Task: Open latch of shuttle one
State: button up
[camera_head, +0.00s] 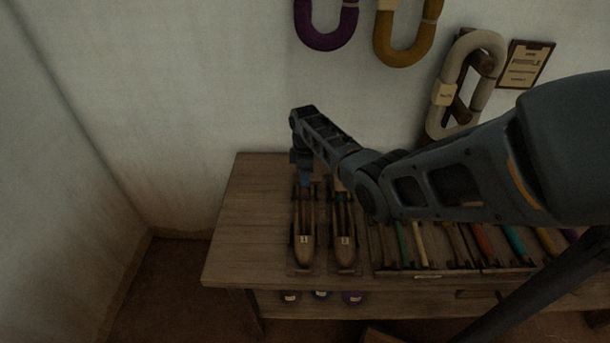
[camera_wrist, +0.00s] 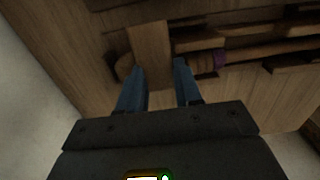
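Shuttle one (camera_head: 304,239), a slim wooden boat shape marked with a number, lies at the left on the wooden table, pointing toward the front. My gripper (camera_head: 304,178) points down over its far end, and my blue fingers partly hide that end. In the wrist view my gripper (camera_wrist: 160,77) has its two blue fingers apart. A tan flat wooden piece (camera_wrist: 150,48), perhaps the latch, shows between and beyond the fingertips. I cannot tell whether they touch it. The shuttle's wooden body with a purple wound part (camera_wrist: 220,57) runs to the right behind it.
A second shuttle (camera_head: 344,240) lies close to the right of shuttle one. A tray (camera_head: 425,273) of coloured sticks is further right. The table's left part (camera_head: 250,215) is clear. A wall with hanging yarn skeins (camera_head: 407,45) stands behind. Small jars (camera_head: 321,294) sit below the tabletop.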

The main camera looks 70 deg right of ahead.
jog(key=shift+r, duration=0.1)
jog(key=shift+r+p, duration=0.3)
jog(key=shift+r, duration=3.5)
jog(key=shift+s+a, duration=0.1)
